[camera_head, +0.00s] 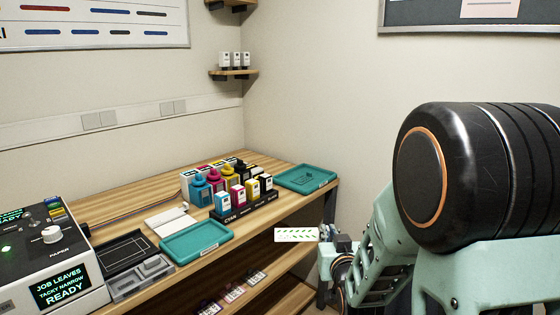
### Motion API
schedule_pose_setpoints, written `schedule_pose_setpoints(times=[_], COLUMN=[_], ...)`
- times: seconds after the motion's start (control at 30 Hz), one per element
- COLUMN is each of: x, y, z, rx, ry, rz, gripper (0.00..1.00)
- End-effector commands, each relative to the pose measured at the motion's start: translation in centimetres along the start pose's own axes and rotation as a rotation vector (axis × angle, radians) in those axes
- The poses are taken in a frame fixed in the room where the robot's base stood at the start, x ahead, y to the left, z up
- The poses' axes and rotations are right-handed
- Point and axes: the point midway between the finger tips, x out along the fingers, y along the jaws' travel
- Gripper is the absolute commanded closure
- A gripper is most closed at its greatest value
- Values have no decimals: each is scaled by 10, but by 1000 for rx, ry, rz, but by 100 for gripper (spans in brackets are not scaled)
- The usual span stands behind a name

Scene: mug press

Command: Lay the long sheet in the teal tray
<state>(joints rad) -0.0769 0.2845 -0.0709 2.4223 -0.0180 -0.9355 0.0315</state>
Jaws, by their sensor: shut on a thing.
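My gripper (325,234) is shut on a white sheet with a green leaf pattern (296,235). It holds the sheet by its right end in front of the table's front edge, apart from both trays. One teal tray (196,241) lies flat near the front edge, left of the sheet, and looks empty. A second teal tray (306,178) lies at the table's back right, with a dark outline on its floor. The fingertips are small and partly hidden by the sheet.
A press (45,258) with a lit screen stands at left, beside a dark grey tray (124,252) and a white slab (170,221). A lower shelf (262,296) runs under the wooden table.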

Motion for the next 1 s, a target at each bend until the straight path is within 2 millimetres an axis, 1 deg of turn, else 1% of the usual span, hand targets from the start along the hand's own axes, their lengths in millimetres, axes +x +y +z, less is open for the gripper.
schedule_pose_setpoints(times=[0.03, 0.1, 0.23, 0.37, 0.57, 0.6, 1.0], x=[-2, -4, -6, -9, -16, -18, -34], y=[11, 10, 9, 9, 8, 8, 8], z=[2, -8, -18, -33, -68, -77, -158], rx=[1, 0, 0, 0, 1, 1, 1], ry=[-1, 1, 1, 0, 0, 1, 0], rz=[25, 22, 21, 20, 20, 19, 19], gripper=[100, 100, 100, 100, 100, 100, 100])
